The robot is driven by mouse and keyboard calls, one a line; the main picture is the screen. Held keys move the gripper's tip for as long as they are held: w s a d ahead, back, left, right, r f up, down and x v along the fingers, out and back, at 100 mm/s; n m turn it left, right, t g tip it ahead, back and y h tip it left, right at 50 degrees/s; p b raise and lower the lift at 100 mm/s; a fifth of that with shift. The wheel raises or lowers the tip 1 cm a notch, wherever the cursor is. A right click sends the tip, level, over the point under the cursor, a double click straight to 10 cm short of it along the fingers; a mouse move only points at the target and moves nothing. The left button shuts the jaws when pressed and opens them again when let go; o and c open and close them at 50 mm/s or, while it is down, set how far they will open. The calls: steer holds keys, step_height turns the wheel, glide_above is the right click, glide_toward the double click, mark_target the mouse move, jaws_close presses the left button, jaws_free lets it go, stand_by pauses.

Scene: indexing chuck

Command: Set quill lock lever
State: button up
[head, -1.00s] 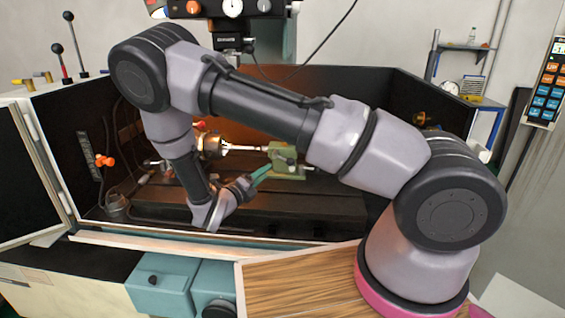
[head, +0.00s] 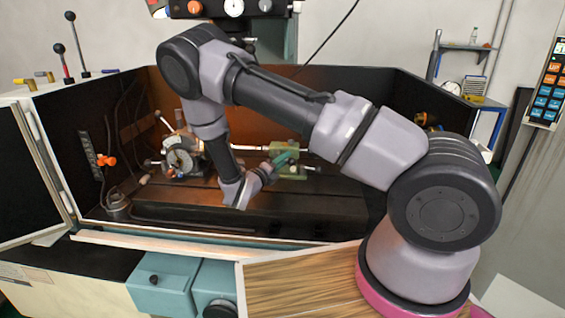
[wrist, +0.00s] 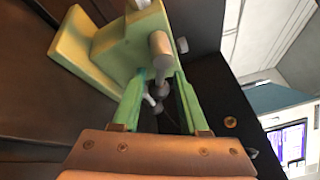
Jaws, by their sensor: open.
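The green tailstock (head: 290,152) stands on the machine bed, right of the indexing chuck (head: 182,156). In the wrist view the tailstock body (wrist: 110,48) fills the upper left, with a grey cylindrical part (wrist: 160,46) sticking out of it. In the wrist view my gripper (wrist: 162,76) is open. A small pale metal lever-like part (wrist: 151,98) with a darker round piece shows between the fingers; I cannot tell whether they touch it. It is too small to make out in the head view.
Dark enclosure walls surround the bed (head: 310,207) on the left, back and right. An orange-knobbed fitting (head: 105,160) is on the left wall. The bed's front is clear. A wooden top (head: 310,285) lies in front, beside my base.

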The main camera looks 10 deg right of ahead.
jaws_close()
steer(key=shift+s+d+f, duration=0.1)
steer(key=shift+s+f, duration=0.05)
stand_by(1.1)
